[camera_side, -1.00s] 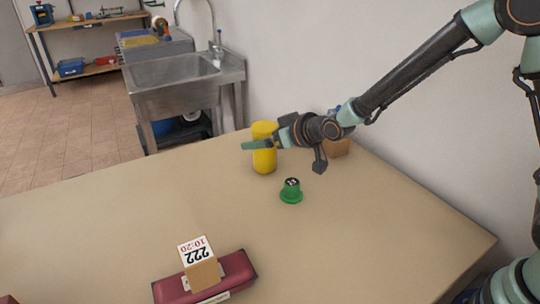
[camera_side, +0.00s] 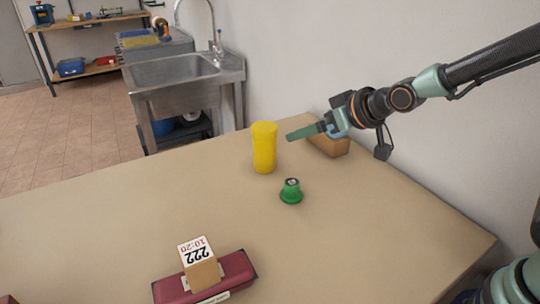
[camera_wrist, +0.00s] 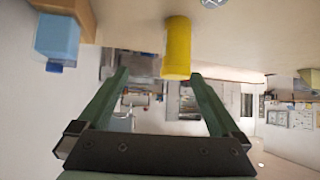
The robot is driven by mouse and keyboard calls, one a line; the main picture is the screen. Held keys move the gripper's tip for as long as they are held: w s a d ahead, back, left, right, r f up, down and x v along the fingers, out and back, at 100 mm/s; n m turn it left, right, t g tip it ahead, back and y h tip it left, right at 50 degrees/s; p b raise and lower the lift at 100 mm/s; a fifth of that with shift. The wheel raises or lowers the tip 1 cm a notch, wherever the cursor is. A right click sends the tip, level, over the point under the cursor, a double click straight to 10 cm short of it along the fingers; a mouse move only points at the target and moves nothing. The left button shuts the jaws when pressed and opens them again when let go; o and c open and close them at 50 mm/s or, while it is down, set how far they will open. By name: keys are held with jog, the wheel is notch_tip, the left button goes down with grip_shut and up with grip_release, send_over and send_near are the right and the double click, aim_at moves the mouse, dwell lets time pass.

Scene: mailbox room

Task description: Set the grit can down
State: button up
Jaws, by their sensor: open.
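The grit can looks to be the yellow cylinder (camera_side: 264,148), standing upright on the table near its far edge. In the wrist view the yellow can (camera_wrist: 177,48) shows beyond my fingertips, towards the right one, with clear space around it. My gripper (camera_side: 305,132) is to the right of the can in the side view, apart from it. In the wrist view my gripper (camera_wrist: 158,76) has its two green fingers spread with nothing between them.
A green knob-like object (camera_side: 291,192) stands in front of the can. A brown block (camera_side: 330,146) is by the wall, partly behind my gripper. A blue object (camera_wrist: 57,38) shows left in the wrist view. A maroon case (camera_side: 238,272) with a numbered block (camera_side: 203,272) lies in front.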

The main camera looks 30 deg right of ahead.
jog(key=s+d+r+m+g+h, duration=0.1)
jog(key=s+d, duration=0.3)
jog(key=s, duration=0.4)
jog(key=s+d+r+m+g+h, duration=0.1)
jog(key=s+d+r+g, duration=0.1)
jog(key=s+d, duration=0.3)
jog(key=s+g, duration=0.1)
jog(key=s, duration=0.2)
jog(key=shift+d+r+g, duration=0.2)
jog(key=shift+g, duration=0.2)
